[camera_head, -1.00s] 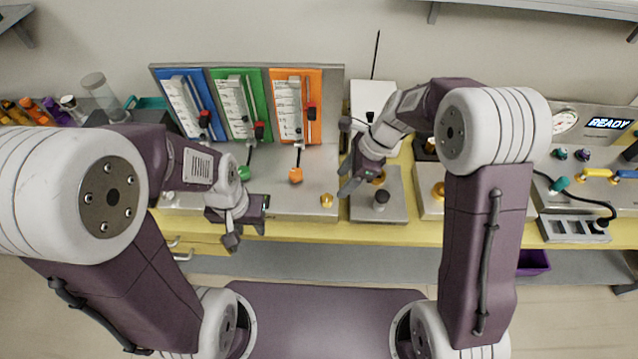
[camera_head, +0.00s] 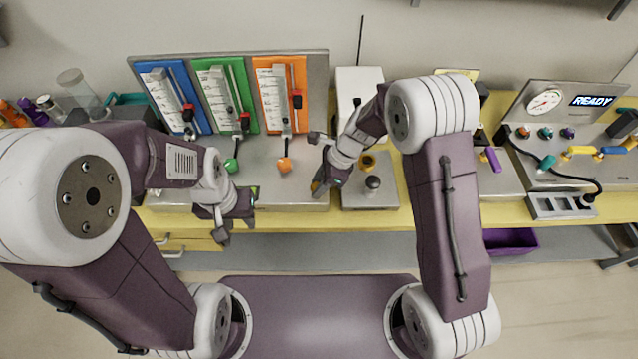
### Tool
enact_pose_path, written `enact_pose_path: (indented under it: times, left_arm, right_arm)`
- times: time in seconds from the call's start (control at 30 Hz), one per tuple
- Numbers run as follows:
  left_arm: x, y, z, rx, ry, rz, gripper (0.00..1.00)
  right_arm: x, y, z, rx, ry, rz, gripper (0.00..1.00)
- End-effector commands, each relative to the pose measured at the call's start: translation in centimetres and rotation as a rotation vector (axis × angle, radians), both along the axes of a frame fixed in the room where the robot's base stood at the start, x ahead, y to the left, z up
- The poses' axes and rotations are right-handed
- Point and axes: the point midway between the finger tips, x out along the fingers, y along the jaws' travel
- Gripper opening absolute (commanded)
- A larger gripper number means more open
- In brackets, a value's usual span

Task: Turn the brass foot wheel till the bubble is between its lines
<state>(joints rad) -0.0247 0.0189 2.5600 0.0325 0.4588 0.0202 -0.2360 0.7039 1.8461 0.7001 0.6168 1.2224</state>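A small brass wheel (camera_head: 316,187) sits at the front right corner of the metal base plate (camera_head: 300,190) below the flow-meter panel. My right gripper (camera_head: 319,188) is right at it, with the fingers pointing down and covering most of it. I cannot tell whether the fingers grip it. My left gripper (camera_head: 236,225) is open and empty above the front edge of the bench, left of the wheel.
The panel carries blue (camera_head: 160,95), green (camera_head: 222,90) and orange (camera_head: 268,100) gauges, with a green knob (camera_head: 232,165) and an orange knob (camera_head: 285,165) below. A white box (camera_head: 355,85) with an antenna stands behind. Further right are a READY display (camera_head: 593,101) and a socket tray (camera_head: 560,205).

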Motion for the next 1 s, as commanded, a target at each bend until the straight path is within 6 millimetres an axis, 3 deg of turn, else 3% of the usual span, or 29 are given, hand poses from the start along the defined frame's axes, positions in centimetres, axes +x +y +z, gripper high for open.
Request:
enact_pose_path:
  times: [0.03,0.1,0.53,1.0]
  left_arm:
    - [0.0,0.0,0.0,0.000,0.000,0.000,0.36]
    - [0.0,0.0,0.0,0.000,0.000,0.000,0.36]
    - [0.0,0.0,1.1,0.000,0.000,0.000,0.36]
    - [0.0,0.0,3.9,0.000,0.000,0.000,0.36]
  right_arm:
    - [0.1,0.0,0.0,0.000,-0.002,-0.001,0.15]
    - [0.1,0.0,0.0,0.000,-0.003,-0.001,0.00]
    - [0.2,0.0,0.3,0.000,-0.004,0.095,0.00]
    - [0.5,0.1,0.4,0.000,-0.005,0.511,0.00]
